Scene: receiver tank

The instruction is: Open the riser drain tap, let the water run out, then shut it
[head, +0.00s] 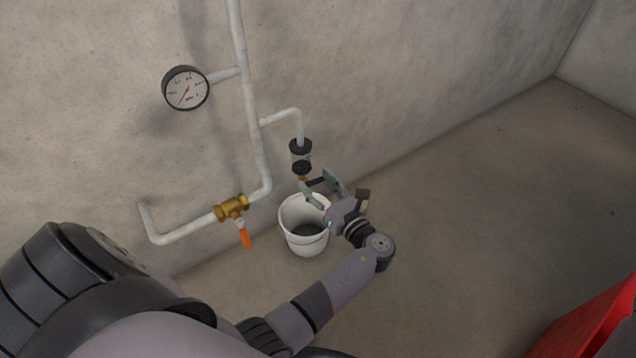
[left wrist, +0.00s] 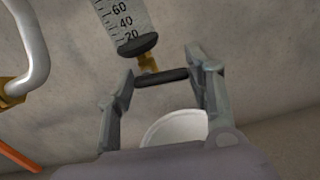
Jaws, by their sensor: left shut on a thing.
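The riser drain tap (left wrist: 148,63) is a small brass fitting under a clear graduated sight cylinder (left wrist: 125,20). Its dark bar handle (left wrist: 162,77) lies crosswise between the fingers of my left gripper (left wrist: 160,82), which is shut on it. In the head view my left gripper (head: 318,187) is at the tap, just below the cylinder (head: 300,157). A white bucket (head: 303,240) stands on the floor below, its inside partly visible and dark near the bottom. I cannot make out running water. My right gripper is out of view.
A white riser pipe (head: 249,95) runs up the concrete wall with a round pressure gauge (head: 186,88). A brass valve (head: 232,207) with an orange lever (head: 244,235) is left of the bucket. A red object (head: 590,325) is at lower right.

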